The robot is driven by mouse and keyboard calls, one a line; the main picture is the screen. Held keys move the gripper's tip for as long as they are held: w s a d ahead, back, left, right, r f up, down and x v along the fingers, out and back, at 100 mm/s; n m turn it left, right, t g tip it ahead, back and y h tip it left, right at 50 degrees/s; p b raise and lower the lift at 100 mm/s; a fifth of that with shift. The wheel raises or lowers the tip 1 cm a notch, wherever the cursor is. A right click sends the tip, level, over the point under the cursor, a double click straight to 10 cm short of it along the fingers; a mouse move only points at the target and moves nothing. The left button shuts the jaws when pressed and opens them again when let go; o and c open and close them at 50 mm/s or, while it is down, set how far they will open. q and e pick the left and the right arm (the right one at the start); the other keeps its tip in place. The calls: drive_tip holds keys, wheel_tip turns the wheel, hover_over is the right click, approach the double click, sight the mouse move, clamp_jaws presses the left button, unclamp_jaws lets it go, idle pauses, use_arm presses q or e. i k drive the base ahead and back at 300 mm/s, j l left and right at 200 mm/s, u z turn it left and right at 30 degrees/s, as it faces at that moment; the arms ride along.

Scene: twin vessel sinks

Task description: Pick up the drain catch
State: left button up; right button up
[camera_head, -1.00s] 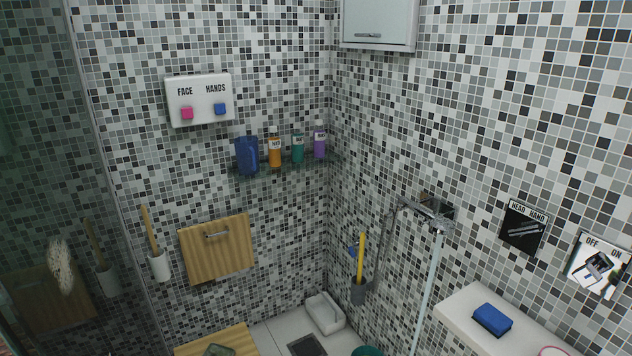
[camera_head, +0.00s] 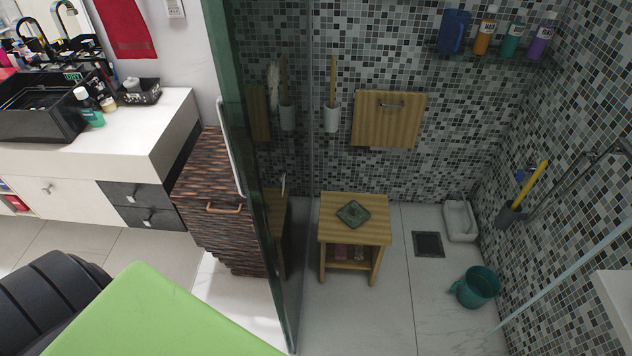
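A dark square drain piece (camera_head: 428,244) lies flat in the tiled shower floor, between the wooden stool and the white tray. I cannot tell whether a separate catch sits on it. A dark green, square, dish-like thing (camera_head: 352,213) lies on the stool top; its exact kind is unclear. Neither of my grippers is in view.
The wooden stool (camera_head: 336,233) stands left of the drain. A teal bucket (camera_head: 478,287) is on the floor to the right, and a white tray (camera_head: 460,221) is by the wall. A glass panel (camera_head: 298,190) edges the shower. Floor around the drain is clear.

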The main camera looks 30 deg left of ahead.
sight(353, 212)
drive_tip(key=j+u, duration=0.1)
drive_tip(key=u, duration=0.5)
drive_tip(key=i+l+u, duration=0.2)
drive_tip(key=i+l, duration=0.2)
drive_tip(key=i+l+u, duration=0.15)
drive_tip(key=i+l, duration=0.15)
drive_tip(key=l, duration=0.35)
